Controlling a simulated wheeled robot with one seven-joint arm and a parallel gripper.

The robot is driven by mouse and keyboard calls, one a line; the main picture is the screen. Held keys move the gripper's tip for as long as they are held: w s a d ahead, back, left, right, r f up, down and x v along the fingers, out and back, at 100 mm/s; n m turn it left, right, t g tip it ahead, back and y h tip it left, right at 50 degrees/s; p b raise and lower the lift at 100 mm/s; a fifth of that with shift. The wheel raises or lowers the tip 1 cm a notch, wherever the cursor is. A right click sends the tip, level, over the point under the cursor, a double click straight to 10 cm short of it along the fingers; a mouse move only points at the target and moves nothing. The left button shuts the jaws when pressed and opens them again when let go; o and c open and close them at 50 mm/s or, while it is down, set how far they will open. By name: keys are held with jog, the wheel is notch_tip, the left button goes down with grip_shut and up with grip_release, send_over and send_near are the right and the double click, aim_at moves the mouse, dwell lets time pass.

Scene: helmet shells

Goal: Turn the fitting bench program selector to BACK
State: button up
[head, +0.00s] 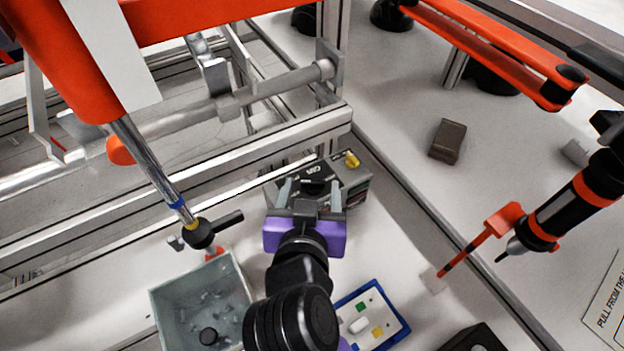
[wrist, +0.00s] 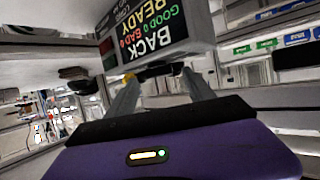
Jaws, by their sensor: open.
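The control box (head: 356,188) is grey with a black lettered top and stands on the bench in the head view. A small yellow knob (head: 352,160) sits near its far right corner. My gripper (head: 309,190), with a purple body, is open over the near left part of the box, its two fingers apart. A dark round part shows between them; I cannot tell whether it is the selector. In the wrist view, a black display (wrist: 150,36) reads BACK, GOOD, BAD and READY beyond my fingers (wrist: 158,86). The selector's setting and any contact cannot be made out.
A grey bin (head: 204,300) with clear pieces stands at the lower left. A blue-edged tray (head: 385,322) lies near my arm. A black-and-orange tool (head: 570,205) hangs at right. An orange arm with a metal rod (head: 150,165) reaches down at left. A brown block (head: 447,141) lies behind.

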jog(key=shift+x, duration=0.85)
grip_shut()
jog(key=shift+d+n+y+p, duration=0.15)
jog(key=shift+n+y+p, duration=0.25)
jog(key=shift+n+y, duration=0.25)
grip_release()
